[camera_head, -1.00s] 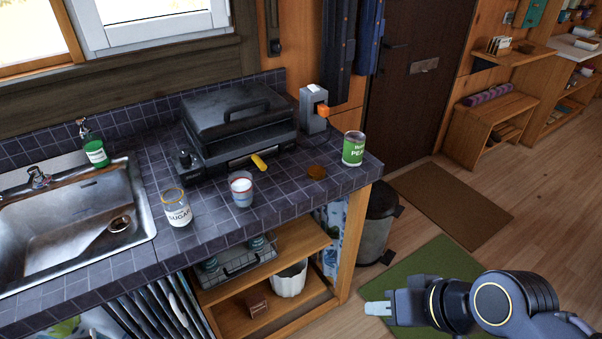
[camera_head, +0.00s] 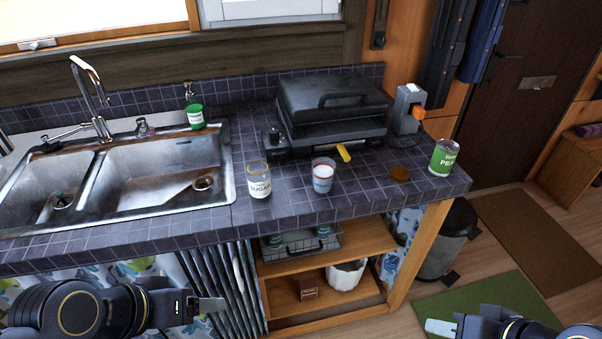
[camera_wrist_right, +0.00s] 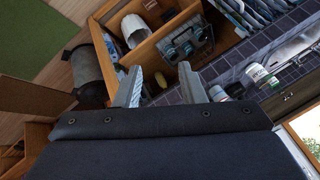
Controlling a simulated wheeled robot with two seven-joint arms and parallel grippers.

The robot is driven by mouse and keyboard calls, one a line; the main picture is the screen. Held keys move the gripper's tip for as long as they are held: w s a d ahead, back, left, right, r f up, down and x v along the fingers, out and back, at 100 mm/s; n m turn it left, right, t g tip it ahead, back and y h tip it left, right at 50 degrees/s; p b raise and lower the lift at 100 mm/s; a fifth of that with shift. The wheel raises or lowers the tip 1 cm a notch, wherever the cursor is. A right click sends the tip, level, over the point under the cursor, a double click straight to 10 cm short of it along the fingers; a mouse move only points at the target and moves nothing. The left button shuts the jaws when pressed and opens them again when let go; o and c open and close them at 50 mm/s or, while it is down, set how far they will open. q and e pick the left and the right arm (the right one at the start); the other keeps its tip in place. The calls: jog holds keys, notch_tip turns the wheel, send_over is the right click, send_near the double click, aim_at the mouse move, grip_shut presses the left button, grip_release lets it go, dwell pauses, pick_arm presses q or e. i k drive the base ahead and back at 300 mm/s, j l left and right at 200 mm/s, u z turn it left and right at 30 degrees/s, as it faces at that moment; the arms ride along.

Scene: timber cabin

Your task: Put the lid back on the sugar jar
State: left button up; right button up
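The sugar jar (camera_head: 259,183) is glass with a white label reading SUGAR and a yellowish rim. It stands upright on the tiled counter, right of the sink, with no lid on it. A flat round brown lid (camera_head: 400,173) lies on the counter between the cup and the green can. My left gripper (camera_head: 212,304) is low in front of the counter, below the sink; its finger gap does not show. My right gripper (camera_head: 440,327) is low at the right, in front of the counter's end. The right wrist view shows its fingers (camera_wrist_right: 160,68) apart with nothing between them.
A red, white and blue cup (camera_head: 323,176) stands between jar and lid. A green pea can (camera_head: 443,158) stands near the counter's right end. The sink (camera_head: 160,172) lies left; open shelves (camera_head: 335,257) are below.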

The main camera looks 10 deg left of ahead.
aim_at(258, 175)
jog(key=l+u, duration=0.1)
jog(key=u, duration=0.2)
jog(key=l+u, duration=0.15)
jog(key=u, duration=0.2)
jog(key=i+l+u, duration=0.1)
jog(key=l+u, duration=0.15)
jog(key=l, duration=0.65)
jog(key=l+u, duration=0.3)
jog(key=l, duration=0.9)
jog(key=i, duration=0.45)
